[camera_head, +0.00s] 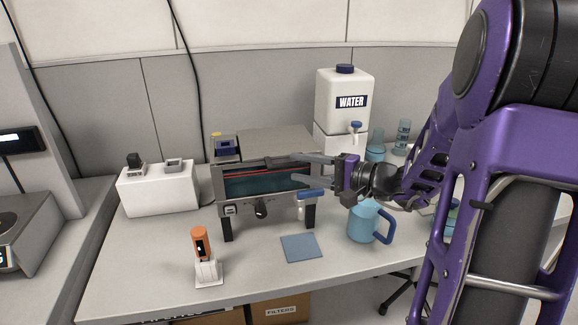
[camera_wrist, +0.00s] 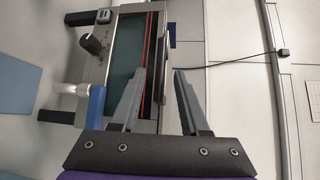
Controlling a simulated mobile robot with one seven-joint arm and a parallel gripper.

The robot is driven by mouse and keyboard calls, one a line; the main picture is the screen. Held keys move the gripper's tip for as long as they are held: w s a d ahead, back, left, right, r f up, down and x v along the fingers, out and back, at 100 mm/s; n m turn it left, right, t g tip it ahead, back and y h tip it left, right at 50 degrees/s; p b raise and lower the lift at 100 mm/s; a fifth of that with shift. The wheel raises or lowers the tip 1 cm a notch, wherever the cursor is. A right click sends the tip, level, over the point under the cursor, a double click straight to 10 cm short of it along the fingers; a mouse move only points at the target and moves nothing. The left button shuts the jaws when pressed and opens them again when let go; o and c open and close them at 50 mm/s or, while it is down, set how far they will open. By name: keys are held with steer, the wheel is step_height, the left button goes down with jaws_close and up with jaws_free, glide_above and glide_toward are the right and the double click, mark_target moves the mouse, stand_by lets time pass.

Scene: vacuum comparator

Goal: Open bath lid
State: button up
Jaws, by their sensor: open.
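The bath (camera_head: 224,188) is a metal-framed box on black legs in the middle of the bench, with a dark teal interior or pane. A red line runs along its upper part. A grey flat panel (camera_head: 275,140) rises behind it; I cannot tell for certain whether this is the lid. In the wrist view the bath's teal face (camera_wrist: 124,50) lies left of the fingers. My gripper (camera_head: 298,168) is open and empty at the bath's right end. In the wrist view the fingertips (camera_wrist: 159,71) straddle the bath's dark rear edge; contact cannot be told.
A blue mug (camera_head: 362,222) and a blue mat (camera_head: 301,247) are in front. A white water tank (camera_head: 343,97) stands behind right. An orange-topped item (camera_head: 200,240) stands front left, and a white box (camera_head: 158,190) is at left.

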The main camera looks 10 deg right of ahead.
mark_target(293, 166)
steer(key=shift+x, duration=1.8)
jaws_close()
